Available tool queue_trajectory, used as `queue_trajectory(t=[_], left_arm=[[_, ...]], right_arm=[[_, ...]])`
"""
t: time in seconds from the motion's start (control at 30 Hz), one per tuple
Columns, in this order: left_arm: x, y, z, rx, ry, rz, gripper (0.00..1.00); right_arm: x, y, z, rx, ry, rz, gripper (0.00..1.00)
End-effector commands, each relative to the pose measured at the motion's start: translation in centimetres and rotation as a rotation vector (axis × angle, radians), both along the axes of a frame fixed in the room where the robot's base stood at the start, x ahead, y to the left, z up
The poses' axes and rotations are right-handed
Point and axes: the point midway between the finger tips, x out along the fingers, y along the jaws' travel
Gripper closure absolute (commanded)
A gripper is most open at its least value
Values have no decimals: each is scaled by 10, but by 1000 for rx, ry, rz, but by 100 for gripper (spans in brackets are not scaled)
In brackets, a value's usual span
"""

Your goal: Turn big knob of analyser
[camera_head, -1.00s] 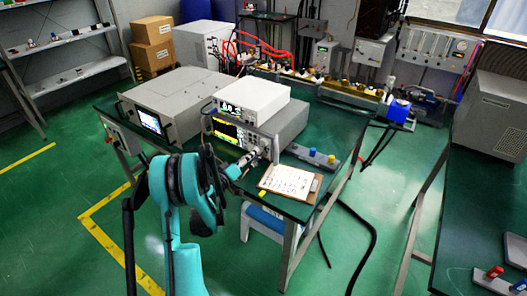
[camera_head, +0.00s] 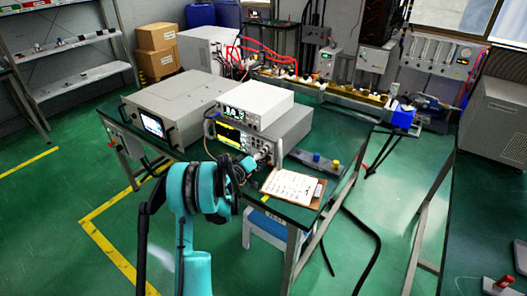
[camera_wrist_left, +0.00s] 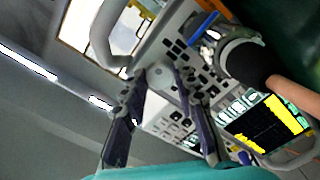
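The analyser (camera_head: 285,132) is a grey box on the green table, with a lit yellow-and-black screen (camera_head: 229,135) and a button panel. My left gripper (camera_head: 262,154) is at the right part of its front panel. In the left wrist view the two dark fingers of the left gripper (camera_wrist_left: 160,82) point at the panel and stand apart. A pale round knob (camera_wrist_left: 161,75) shows between their tips. Whether the fingers touch it cannot be told. The analyser's screen also shows in the left wrist view (camera_wrist_left: 265,125). My right gripper is not in view.
A white instrument (camera_head: 255,103) stands on top of the analyser. A larger grey box (camera_head: 178,98) stands to its left. A clipboard (camera_head: 292,187) lies at the table's front edge, with a grey block (camera_head: 315,163) bearing blue and yellow knobs behind it.

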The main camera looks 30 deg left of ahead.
Motion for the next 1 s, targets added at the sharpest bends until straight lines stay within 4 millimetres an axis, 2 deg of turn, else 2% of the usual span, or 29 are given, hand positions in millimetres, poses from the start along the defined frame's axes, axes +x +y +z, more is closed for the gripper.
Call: queue_trajectory(t=[0.23, 0.57, 0.87, 0.9, 0.97, 1.0], left_arm=[[0, 0, 0, -41, 3, 0, 100], [0, 0, 0, -335, 26, 0, 100], [0, 0, 0, -350, 27, 0, 100], [0, 0, 0, -350, 27, 0, 64], [0, 0, 0, -350, 27, 0, 51], [0, 0, 0, -349, 27, 0, 51]], right_arm=[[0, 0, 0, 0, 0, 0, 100], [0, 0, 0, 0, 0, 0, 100], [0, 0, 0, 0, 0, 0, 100], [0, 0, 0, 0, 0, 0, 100], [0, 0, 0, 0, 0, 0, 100], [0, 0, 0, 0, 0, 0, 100]])
